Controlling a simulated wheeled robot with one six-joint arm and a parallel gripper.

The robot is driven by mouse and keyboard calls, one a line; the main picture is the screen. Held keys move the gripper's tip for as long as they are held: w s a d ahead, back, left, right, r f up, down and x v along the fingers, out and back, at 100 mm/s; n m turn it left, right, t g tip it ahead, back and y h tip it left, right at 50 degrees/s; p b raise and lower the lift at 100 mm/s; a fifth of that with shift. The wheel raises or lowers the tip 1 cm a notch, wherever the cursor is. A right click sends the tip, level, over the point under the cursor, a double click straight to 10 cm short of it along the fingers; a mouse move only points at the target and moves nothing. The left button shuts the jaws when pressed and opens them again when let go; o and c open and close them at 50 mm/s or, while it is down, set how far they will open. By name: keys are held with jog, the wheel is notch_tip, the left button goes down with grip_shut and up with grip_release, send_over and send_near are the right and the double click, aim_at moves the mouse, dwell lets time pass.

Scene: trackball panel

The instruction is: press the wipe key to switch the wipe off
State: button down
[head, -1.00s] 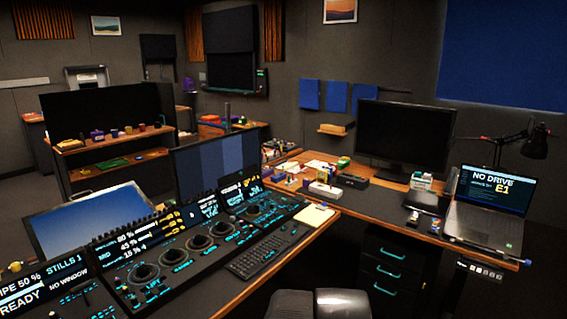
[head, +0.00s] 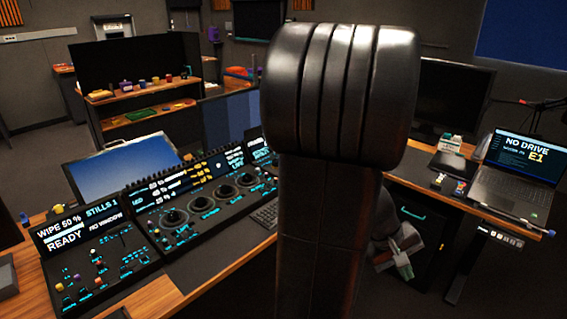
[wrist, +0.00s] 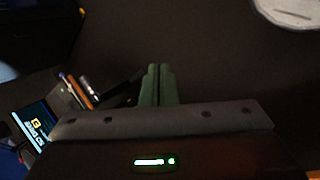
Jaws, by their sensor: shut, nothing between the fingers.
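The small control panel (head: 118,262) is at the lower left of the head view, on the wooden desk. Its screen (head: 80,226) reads "WIPE 50 %", "STILLS 1", "READY" and "NO WINDOW". Several small keys and coloured knobs sit below the screen; I cannot tell which one is the wipe key. My gripper (head: 404,268) hangs right of my raised arm, well to the right of the panel and apart from it. In the wrist view its green fingers (wrist: 158,84) are together and empty. The wipe panel is not recognisable there.
A larger console (head: 210,196) with several trackballs stands right of the wipe panel. A laptop (head: 516,170) sits on the right desk. My arm hides the middle of the desk. Black drawers (head: 412,240) are under the right desk, near my gripper.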

jog(key=w+d+f+n+t+h, duration=0.1)
jog(key=w+d+f+n, duration=0.3)
jog(key=w, duration=0.4)
jog(key=w+d+f+n+t+h+p, duration=0.1)
jog(key=w+d+f+n, duration=0.2)
jog(key=w+f, duration=0.3)
jog(key=w+n, duration=0.1)
jog(key=w, duration=0.1)
jog(key=shift+w+d+f+h, duration=0.3)
jog(key=shift+w+d+h, duration=0.05)
jog(key=shift+d+h, duration=0.05)
